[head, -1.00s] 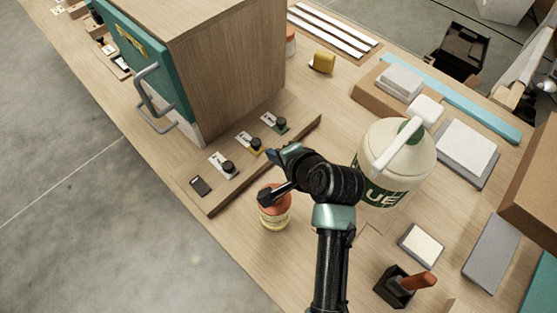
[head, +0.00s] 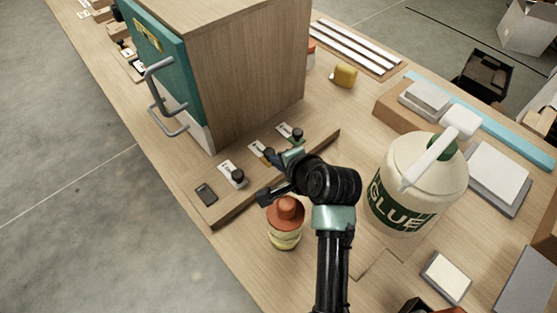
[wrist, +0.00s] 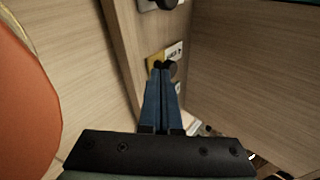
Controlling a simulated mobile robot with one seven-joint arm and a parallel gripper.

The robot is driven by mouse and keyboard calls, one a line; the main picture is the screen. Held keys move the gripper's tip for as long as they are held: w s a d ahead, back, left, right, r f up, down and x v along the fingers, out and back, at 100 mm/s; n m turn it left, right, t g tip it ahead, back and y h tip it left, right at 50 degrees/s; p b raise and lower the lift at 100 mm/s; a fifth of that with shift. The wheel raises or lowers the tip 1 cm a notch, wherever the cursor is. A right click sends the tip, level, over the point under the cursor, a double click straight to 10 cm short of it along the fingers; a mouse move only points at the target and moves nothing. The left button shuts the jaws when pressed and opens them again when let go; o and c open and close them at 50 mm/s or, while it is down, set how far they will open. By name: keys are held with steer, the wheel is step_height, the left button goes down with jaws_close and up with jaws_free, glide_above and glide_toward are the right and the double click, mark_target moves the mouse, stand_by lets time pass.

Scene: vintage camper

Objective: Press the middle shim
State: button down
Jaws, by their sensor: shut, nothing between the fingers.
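Three small plates with black knobs sit in a row on a raised wooden board (head: 207,200). The middle shim (head: 257,147) has a white label and a yellow part; it also shows in the wrist view (wrist: 154,62). The near shim (head: 226,168) is white and the far shim (head: 284,129) has a green part. My gripper (head: 268,155) is shut and empty, its blue fingertips right at the middle shim. In the wrist view the fingertips (wrist: 162,66) overlap its black knob and partly hide it. I cannot tell whether they touch it.
A wooden cabinet with a teal door (head: 165,65) and grey handle stands behind the board. An orange-capped bottle (head: 285,222) stands close beside my arm. A large glue jug (head: 405,190) stands to the right. A dark rectangle (head: 206,194) lies at the board's near end.

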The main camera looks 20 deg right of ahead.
mark_target(265, 154)
steer(key=w, duration=0.1)
steer(key=w+a, duration=0.1)
steer(key=w, duration=0.2)
steer(key=shift+w+a, duration=0.1)
steer(key=shift+a, duration=0.2)
steer(key=shift+r+p, duration=0.15)
steer(key=shift+p, duration=0.15)
